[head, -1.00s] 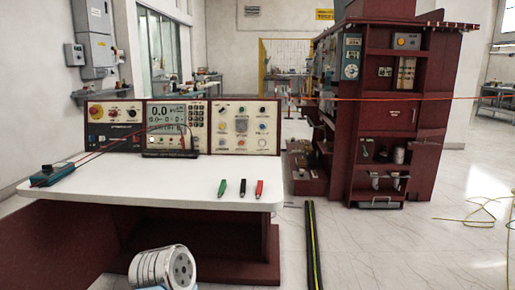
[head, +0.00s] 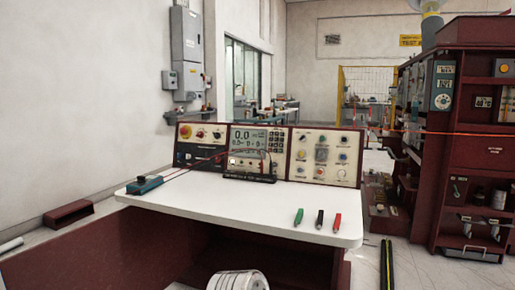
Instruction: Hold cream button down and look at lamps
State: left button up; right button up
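A test console stands at the back of the white bench (head: 230,205). Its left panel (head: 199,134) has a red knob and several other small controls. Its middle has a lit display (head: 242,135) reading 0.0. Its right cream-coloured panel (head: 322,170) carries several small round coloured knobs, buttons or lamps. I cannot pick out the cream button for certain, nor tell which lamps are lit. Neither of my grippers is in view; only a white and grey rounded part, probably of my arm, shows at the bottom edge, well short of the console.
A blue device (head: 145,184) with red leads lies at the bench's left edge. Green (head: 299,216), black (head: 320,218) and red (head: 337,222) clips lie at the front right. A dark red cabinet (head: 480,150) stands right. A striped cable strip (head: 386,265) crosses the floor.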

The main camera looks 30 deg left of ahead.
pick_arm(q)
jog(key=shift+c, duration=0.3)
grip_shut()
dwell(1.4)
